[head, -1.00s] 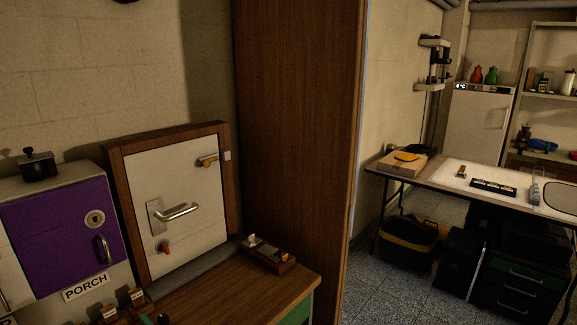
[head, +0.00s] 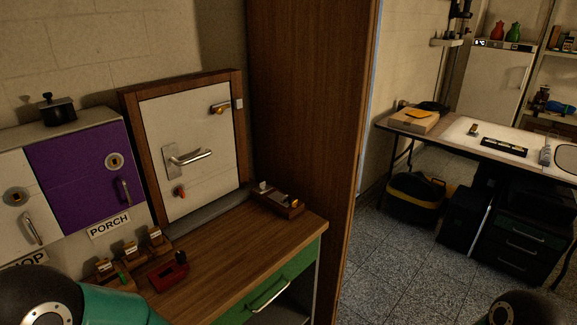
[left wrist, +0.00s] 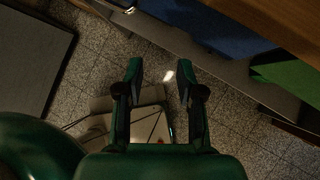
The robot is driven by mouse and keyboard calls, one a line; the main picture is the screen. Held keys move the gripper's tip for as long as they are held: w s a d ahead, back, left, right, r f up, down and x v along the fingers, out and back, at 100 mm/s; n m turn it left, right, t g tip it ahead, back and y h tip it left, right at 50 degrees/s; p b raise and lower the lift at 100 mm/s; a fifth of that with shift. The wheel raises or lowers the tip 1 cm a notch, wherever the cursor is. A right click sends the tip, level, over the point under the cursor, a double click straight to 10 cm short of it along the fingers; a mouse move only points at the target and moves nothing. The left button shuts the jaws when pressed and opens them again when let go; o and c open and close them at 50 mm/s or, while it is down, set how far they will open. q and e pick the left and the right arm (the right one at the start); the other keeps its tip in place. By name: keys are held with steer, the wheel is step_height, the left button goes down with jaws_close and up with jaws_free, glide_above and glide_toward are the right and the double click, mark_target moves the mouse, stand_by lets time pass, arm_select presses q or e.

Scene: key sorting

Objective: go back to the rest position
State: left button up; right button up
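My left gripper (left wrist: 158,82) shows in the left wrist view, its two green-tipped fingers apart with nothing between them. It hangs over the speckled floor, with a bench front at the upper right of that view. In the head view, a teal and black part of my left arm is at the lower left, and its gripper is out of frame. A dark rounded part of my other arm is at the lower right edge. My right gripper is not seen in any view.
The wooden bench (head: 235,255) has a small red-based block (head: 169,274), labelled key stands (head: 130,252) and a small wooden tray (head: 278,202). Behind are a purple cabinet door (head: 87,174) and a framed white door panel (head: 192,150).

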arm_select(q)
steer(key=s+d+f+n+g+h+b, duration=0.1)
steer(key=s+d+f+n+g+h, duration=0.4)
steer(key=s+d+f+n+h, duration=0.45)
steer(key=w+d+f+n+t+h, duration=0.1)
steer(key=w+d+f+n+t, duration=0.1)
steer(key=n, duration=0.5)
steer(key=w+d+f+n+t+h, duration=0.1)
steer(key=w+d+f+n+t, duration=0.1)
steer(key=f+n, duration=0.5)
steer(key=shift+w+d+f+t+b, duration=0.2)
steer(key=shift+w+t+b, duration=0.25)
steer(key=shift+w, duration=0.8)
